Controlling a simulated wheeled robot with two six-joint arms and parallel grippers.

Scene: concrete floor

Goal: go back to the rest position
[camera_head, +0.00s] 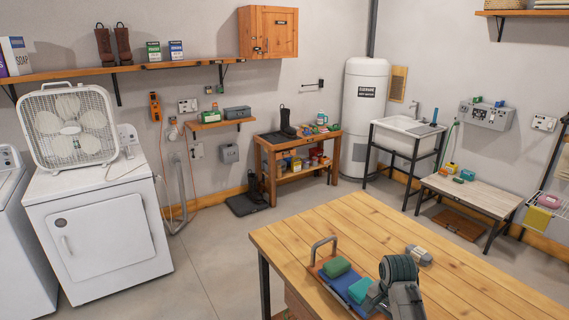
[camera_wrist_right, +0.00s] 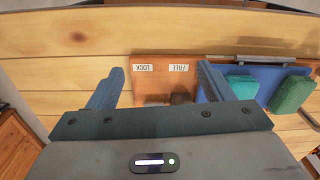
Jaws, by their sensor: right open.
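My right gripper (camera_wrist_right: 160,72) is open in the right wrist view, its two blue-grey fingers apart with nothing held between them. Beyond and between the fingers is a brown wooden panel (camera_wrist_right: 150,90) with two white labels, LOCK and FREE, upside down. A dark piece (camera_wrist_right: 182,98) shows on the panel, partly hidden by the gripper. In the head view my right arm's wrist (camera_head: 399,275) is over the near part of the wooden table (camera_head: 340,225), beside a blue-lined tray (camera_head: 357,291). I cannot tell whether the fingers touch the panel. My left gripper is in neither view.
The tray has a grey handle (camera_head: 322,244) standing up and holds a green block (camera_head: 336,267) and a teal block (camera_head: 360,290). The table's far left is clear. A low bench (camera_head: 478,193) stands behind right.

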